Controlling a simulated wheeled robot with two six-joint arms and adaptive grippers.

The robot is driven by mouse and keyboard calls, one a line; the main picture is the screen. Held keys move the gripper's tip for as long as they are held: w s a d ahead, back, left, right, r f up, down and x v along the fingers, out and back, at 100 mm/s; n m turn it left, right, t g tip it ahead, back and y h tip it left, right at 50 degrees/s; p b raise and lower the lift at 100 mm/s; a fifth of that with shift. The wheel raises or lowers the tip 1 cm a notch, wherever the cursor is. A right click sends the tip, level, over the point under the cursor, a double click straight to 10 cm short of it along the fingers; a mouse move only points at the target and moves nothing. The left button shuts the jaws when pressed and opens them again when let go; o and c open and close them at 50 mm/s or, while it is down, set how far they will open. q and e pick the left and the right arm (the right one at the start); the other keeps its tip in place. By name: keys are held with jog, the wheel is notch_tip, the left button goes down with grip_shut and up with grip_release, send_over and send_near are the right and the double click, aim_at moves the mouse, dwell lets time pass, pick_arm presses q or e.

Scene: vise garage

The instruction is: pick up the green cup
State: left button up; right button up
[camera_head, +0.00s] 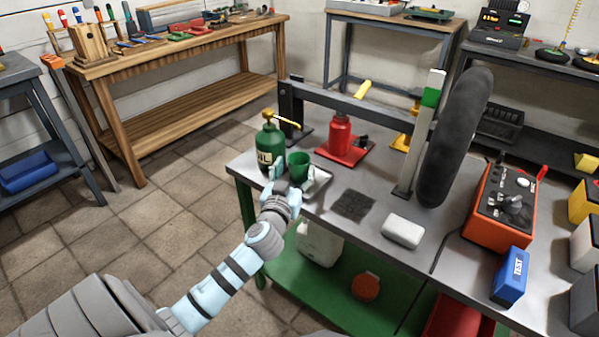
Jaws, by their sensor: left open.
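The green cup (298,164) stands near the left end of the grey-topped workbench, just right of a green oil can (270,146). My left gripper (300,182) is open at the near side of the cup, with its fingers low by the cup. The fingers cover the cup's lower part, and I cannot tell whether they touch it. My right gripper is not in view.
A red bottle jack (340,135) stands behind and right of the cup. A white block (402,230), a dark tyre (453,138), an orange tester (499,215) and a blue box (510,276) are farther right. The bench (330,220) is clear near its front left.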

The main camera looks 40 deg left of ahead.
pick_arm(q)
jog(key=x, duration=0.5)
jog(key=shift+b, duration=0.4)
jog(key=c, duration=0.9)
jog(key=shift+c, duration=0.2)
